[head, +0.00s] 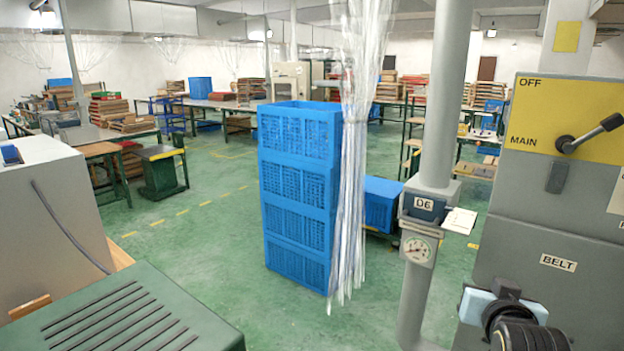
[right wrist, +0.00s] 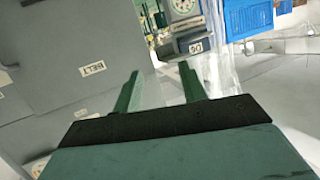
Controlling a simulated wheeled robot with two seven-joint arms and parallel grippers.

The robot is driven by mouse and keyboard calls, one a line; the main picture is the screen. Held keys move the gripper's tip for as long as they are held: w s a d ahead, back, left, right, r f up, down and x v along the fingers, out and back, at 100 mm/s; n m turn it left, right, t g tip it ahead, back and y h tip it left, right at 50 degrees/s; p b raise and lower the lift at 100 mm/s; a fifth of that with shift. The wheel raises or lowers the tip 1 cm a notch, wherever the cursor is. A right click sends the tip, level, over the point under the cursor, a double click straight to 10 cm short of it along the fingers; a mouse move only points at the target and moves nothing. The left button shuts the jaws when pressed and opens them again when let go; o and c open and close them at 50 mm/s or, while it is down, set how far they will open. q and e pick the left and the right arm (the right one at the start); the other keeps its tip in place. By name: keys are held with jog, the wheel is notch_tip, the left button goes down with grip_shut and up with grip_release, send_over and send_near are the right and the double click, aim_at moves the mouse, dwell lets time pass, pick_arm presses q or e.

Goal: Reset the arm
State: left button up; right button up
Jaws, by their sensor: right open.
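My right gripper (right wrist: 158,80) shows in the right wrist view, its two green fingers spread apart with nothing between them. In the head view, part of my right arm with a pale blue piece and a black ribbed joint (head: 525,332) is at the bottom right, in front of the grey machine. Its fingertips cannot be made out there. My left gripper is not in view.
The grey machine (head: 545,235) with a yellow MAIN panel (head: 535,95) and a lever stands close on the right. A grey post (head: 447,110) with a gauge (head: 418,249), a plastic strip curtain (head: 352,190) and stacked blue crates (head: 295,200) stand mid-view. Green floor (head: 195,245) is open to the left.

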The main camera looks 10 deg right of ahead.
jog(key=s+a+f+n+g+y, duration=0.4)
jog(key=s+a+f, duration=0.4)
jog(key=s+f, duration=0.4)
jog(key=s+a+f+n+g+y, duration=0.35)
jog(key=s+a+f+g, duration=0.35)
jog(key=s+f, duration=0.45)
notch_tip(320, 180, down, 26)
jog(key=s+n+b, duration=0.1)
jog(key=s, duration=0.1)
jog(key=s+d+f+g+b, duration=0.1)
jog(key=s+d+f, duration=0.1)
jog(key=s+f, duration=1.2)
jog(key=shift+s+f+h, duration=0.35)
jog(key=shift+s+h, duration=0.1)
jog(key=shift+s, duration=0.65)
